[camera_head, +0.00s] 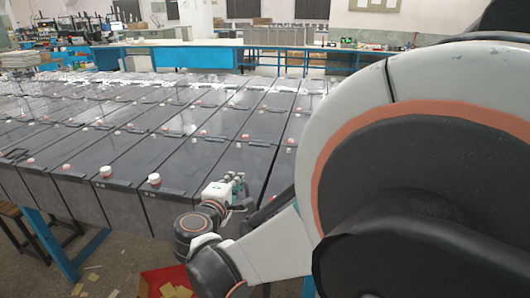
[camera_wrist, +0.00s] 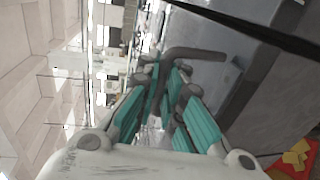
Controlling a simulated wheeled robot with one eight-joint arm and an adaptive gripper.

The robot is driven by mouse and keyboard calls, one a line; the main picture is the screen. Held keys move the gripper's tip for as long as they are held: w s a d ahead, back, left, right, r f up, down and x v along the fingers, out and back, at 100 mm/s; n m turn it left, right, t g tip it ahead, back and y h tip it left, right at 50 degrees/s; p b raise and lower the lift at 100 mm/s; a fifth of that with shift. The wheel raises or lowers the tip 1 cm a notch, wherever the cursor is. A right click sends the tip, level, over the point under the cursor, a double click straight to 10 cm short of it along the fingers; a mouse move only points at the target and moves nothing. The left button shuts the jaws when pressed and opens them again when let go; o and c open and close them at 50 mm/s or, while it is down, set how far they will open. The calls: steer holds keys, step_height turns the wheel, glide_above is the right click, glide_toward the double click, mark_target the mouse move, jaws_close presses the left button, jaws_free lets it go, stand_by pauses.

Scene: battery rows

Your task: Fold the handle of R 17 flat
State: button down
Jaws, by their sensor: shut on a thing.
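My gripper (camera_wrist: 168,78) has teal-padded fingers. It is shut on a dark, bent handle (camera_wrist: 200,54), which passes between the fingers in the wrist view. The handle stands out from the grey battery (camera_wrist: 258,85) at the right of that view. The handle is hidden there behind my gripper and arm. I cannot read any label that marks R 17.
Long rows of dark grey batteries (camera_head: 120,150) with red and white caps fill the left and middle, on a blue-legged stand (camera_head: 55,245). A red bin (camera_head: 165,282) with yellowish pieces is on the floor below. My arm covers the right side of the head view.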

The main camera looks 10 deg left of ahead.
steer(key=w+g+p, duration=0.1)
steer(key=p, duration=0.1)
steer(key=g+p, duration=0.2)
steer(key=shift+w+d+r, duration=0.1)
steer(key=shift+w+r, duration=0.25)
steer(key=shift+r, duration=0.05)
steer(key=w+g+p, duration=0.1)
steer(key=g+p, duration=0.1)
steer(key=w+f+g+p, duration=0.1)
steer(key=g+p, duration=0.1)
steer(key=shift+w+y, duration=0.25)
steer(key=shift+y, duration=0.05)
steer(key=g, duration=0.1)
steer(key=w+f+g+p, duration=0.1)
steer(key=g+p, duration=0.1)
steer(key=shift+w+d+f+g, duration=0.15)
steer(key=shift+w+g, duration=0.1)
steer(key=shift+g, duration=0.15)
steer(key=shift+w+f+g+p, duration=0.25)
steer(key=shift+f+g, duration=0.1)
steer(key=shift+g, duration=0.35)
steer(key=shift+w+f+g+p, duration=0.1)
steer(key=shift+f+g+p, duration=0.2)
steer(key=shift+g, duration=0.4)
steer(key=shift+f, duration=0.1)
